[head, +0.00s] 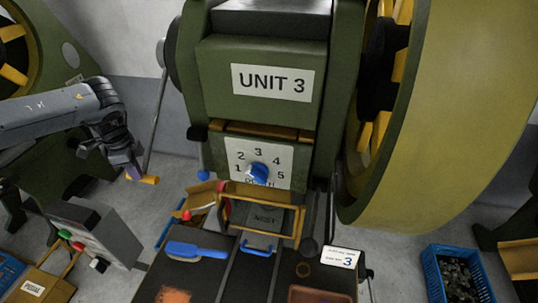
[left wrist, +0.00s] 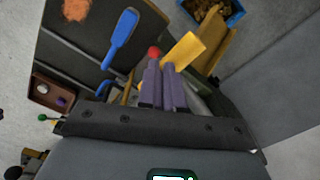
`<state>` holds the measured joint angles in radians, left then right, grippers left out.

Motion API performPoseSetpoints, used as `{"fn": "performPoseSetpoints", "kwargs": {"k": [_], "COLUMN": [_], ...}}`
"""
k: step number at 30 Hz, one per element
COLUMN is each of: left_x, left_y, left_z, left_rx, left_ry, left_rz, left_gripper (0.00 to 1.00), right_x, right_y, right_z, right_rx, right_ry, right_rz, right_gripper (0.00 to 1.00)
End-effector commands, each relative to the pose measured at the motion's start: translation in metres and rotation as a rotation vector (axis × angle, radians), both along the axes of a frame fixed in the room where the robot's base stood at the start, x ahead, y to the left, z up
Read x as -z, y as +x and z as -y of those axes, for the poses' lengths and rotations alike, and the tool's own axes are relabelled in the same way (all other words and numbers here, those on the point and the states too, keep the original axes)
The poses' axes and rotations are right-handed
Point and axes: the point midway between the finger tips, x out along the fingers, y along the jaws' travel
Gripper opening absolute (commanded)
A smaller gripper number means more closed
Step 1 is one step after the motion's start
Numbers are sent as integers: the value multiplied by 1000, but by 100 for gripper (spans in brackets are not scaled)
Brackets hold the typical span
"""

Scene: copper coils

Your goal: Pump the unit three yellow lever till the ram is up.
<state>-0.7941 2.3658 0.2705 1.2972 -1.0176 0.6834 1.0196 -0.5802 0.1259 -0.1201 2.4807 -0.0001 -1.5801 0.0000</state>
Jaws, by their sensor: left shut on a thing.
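The Unit 3 machine (head: 230,112) is green, with a white "UNIT 3" sign on its front. A grey lever rod (head: 156,118) hangs at its left side and ends in a yellow grip (head: 150,180) low down. My left gripper (head: 137,174) is shut on this yellow grip, its arm coming in from the left. In the left wrist view the purple fingers (left wrist: 164,72) meet the yellow grip (left wrist: 184,50), which sticks out past their tips. I cannot make out the ram for certain. My right gripper is not in view.
A blue knob (head: 257,173) sits on a numbered dial. Below is a dark bench with a blue brush (head: 195,251). A grey control box (head: 97,232) with buttons stands left of it. A large yellow-green wheel (head: 450,110) fills the right. A blue crate (head: 457,274) stands on the floor.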

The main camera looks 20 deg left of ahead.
Motion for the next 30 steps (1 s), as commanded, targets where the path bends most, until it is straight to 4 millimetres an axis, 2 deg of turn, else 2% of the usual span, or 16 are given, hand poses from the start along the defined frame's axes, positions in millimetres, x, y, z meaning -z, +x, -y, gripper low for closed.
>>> {"fn": "performPoseSetpoints", "kwargs": {"k": [1, 2, 15, 30], "left_x": [8, 7, -37, -54], "left_y": [-9, -10, -39, -47], "left_z": [-4, -4, 0, 2], "left_rx": [-11, -11, -11, -10], "left_ry": [3, 3, 0, 1], "left_rz": [-25, -25, -24, -23], "left_gripper": [0, 0, 0, 0], "right_x": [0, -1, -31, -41], "right_y": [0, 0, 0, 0], "right_z": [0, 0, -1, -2], "right_rx": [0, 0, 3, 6], "right_ry": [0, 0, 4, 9], "right_rz": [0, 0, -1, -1], "right_gripper": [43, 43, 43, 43]}}
